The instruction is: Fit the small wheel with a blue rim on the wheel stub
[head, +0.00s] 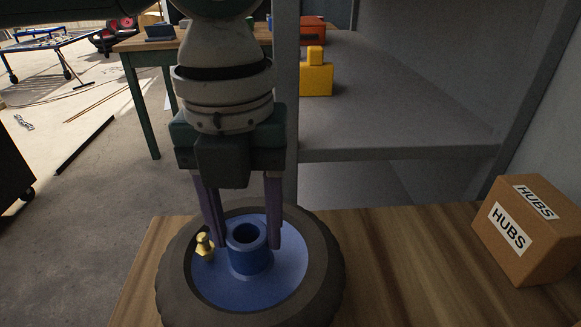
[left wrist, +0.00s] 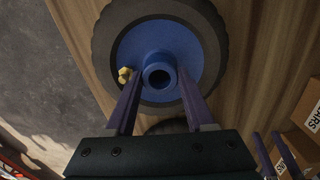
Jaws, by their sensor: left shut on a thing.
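The wheel with a blue rim (head: 290,262) has a dark tyre, a raised blue hub and a small brass valve (head: 204,245). It is low in the middle of the head view, over the wooden tabletop; I cannot tell whether it touches the wood. My left gripper (head: 247,246) points down and is shut on the hub, one finger on each side. The left wrist view also shows the wheel (left wrist: 135,47). My right gripper (left wrist: 275,145) shows at the lower right there, its fingers apart and nothing visible between them. I cannot make out the wheel stub.
A cardboard box marked HUBS (head: 525,230) stands at the right of the wooden tabletop (head: 420,270). More boxes (left wrist: 305,110) show at the right in the wrist view. A grey shelf (head: 400,120) behind holds a yellow block (head: 317,80). The tabletop between wheel and box is clear.

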